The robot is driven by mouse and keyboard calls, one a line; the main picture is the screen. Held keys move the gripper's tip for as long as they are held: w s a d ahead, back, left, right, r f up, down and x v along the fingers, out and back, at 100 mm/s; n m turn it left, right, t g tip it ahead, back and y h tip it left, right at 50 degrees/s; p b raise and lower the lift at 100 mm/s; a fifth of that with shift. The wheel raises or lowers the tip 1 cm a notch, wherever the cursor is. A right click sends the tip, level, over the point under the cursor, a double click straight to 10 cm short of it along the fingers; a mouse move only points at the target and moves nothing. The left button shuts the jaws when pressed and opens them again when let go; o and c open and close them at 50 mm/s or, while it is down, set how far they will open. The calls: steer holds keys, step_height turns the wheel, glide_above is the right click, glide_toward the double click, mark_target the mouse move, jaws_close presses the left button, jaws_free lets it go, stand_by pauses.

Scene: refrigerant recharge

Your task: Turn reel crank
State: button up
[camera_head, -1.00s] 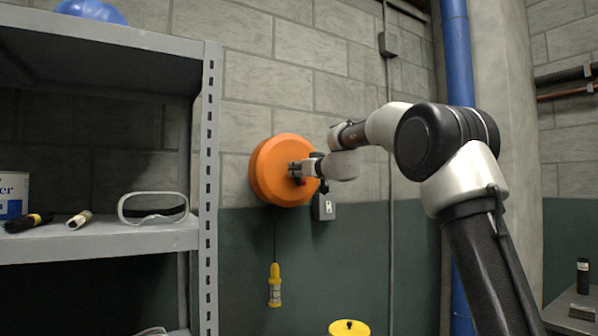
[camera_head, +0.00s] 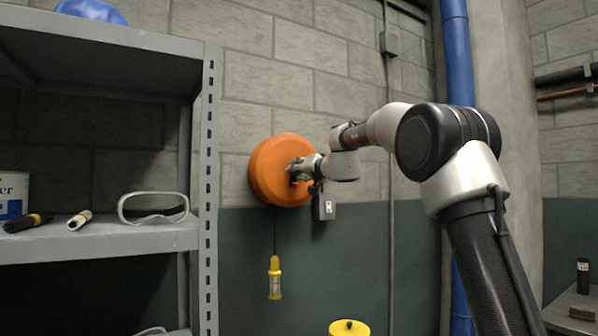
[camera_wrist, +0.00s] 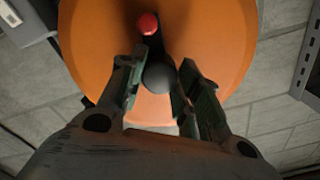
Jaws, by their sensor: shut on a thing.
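The orange reel (camera_head: 272,165) is a round drum on the block wall, and it fills much of the wrist view (camera_wrist: 85,35). Its crank shows in the wrist view as a dark arm with a red round end (camera_wrist: 148,24) and a dark round knob (camera_wrist: 159,77). My gripper (camera_wrist: 160,88) has its two fingers closed around the dark knob, one on each side. In the head view my gripper (camera_head: 293,172) is at the reel's face and hides most of the crank. A cord with a yellow work lamp (camera_head: 275,278) hangs below the reel.
A grey outlet box (camera_head: 324,207) is on the wall just below my gripper. A metal shelf (camera_head: 100,238) with goggles (camera_head: 153,208) stands at left. A yellow round-topped object (camera_head: 349,327) is below. A thin conduit and a blue pipe (camera_head: 457,60) run up the wall at right.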

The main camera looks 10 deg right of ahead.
steer(key=m, duration=1.3)
steer(key=shift+f, duration=0.1)
steer(key=shift+m+h, duration=0.3)
steer(key=shift+m, duration=1.6)
steer(key=o, duration=1)
steer(key=shift+o, duration=0.2)
